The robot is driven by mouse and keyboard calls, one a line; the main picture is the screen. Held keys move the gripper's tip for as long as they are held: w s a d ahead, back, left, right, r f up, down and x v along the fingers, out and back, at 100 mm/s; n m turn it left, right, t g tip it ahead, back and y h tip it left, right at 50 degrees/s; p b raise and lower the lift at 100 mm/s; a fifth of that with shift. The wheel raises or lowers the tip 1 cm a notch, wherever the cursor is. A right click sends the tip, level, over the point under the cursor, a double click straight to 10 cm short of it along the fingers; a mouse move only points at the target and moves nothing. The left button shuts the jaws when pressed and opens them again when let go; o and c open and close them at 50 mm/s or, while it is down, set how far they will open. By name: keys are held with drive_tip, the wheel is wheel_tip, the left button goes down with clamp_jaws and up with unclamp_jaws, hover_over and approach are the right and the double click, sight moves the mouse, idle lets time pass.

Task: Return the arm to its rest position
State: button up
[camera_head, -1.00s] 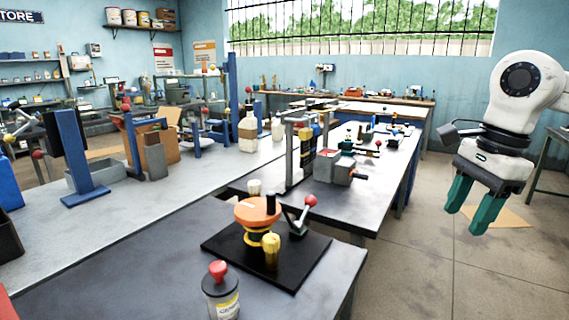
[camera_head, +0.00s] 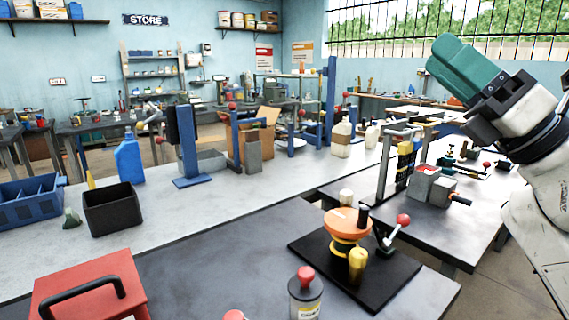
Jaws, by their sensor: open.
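My gripper (camera_head: 440,60) is at the upper right of the head view, with green fingers. It is raised in the air and points up and to the left, in front of the window. Nothing shows between its fingers, though they partly overlap from this angle. My white arm (camera_head: 545,200) runs down along the right edge of the view. The gripper is clear of the benches and touches nothing that I can see.
On the dark near bench stand an orange-topped device (camera_head: 347,222) on a black plate, a red-knobbed canister (camera_head: 305,292) and a red toolbox (camera_head: 90,290). A blue jug (camera_head: 129,158) and a black bin (camera_head: 111,208) stand on the grey bench.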

drive_tip(key=w+d+f+m+t+h+p, duration=0.15)
drive_tip(key=d+f+m+t+h, duration=0.4)
drive_tip(key=m+h, duration=0.7)
drive_tip(key=w+d+f+m+t+h, duration=0.35)
drive_tip(key=d+m+h, duration=0.25)
drive_tip(key=m+h, duration=0.7)
drive_tip(key=s+d+f+m+g, duration=0.15)
drive_tip(key=f+m+g, duration=0.35)
drive_tip(key=f, duration=0.7)
drive_tip(key=s+f+m+g, duration=0.2)
drive_tip(key=f+m+g, duration=0.1)
drive_tip(key=f+m, duration=0.65)
drive_tip(key=s+a+f+g+y+p, duration=0.15)
drive_tip(key=s+f+g, duration=0.35)
drive_tip(key=f, duration=0.6)
drive_tip(key=s+a+f+g+y, duration=0.2)
drive_tip(key=s+f+g, duration=0.1)
drive_tip(key=s+f, duration=0.55)
drive_tip(key=s+a+f+m+g+y, duration=0.1)
drive_tip(key=s+f+g, duration=0.2)
drive_tip(key=s, duration=0.7)
drive_tip(key=s+a+f+m+g+y, duration=0.1)
drive_tip(key=s+f+g, duration=0.3)
drive_tip(key=s+f, duration=0.4)
drive_tip(key=shift+s+a+f+g+p, duration=0.3)
drive_tip(key=shift+s+a+p, duration=0.15)
drive_tip(key=shift+s, duration=0.6)
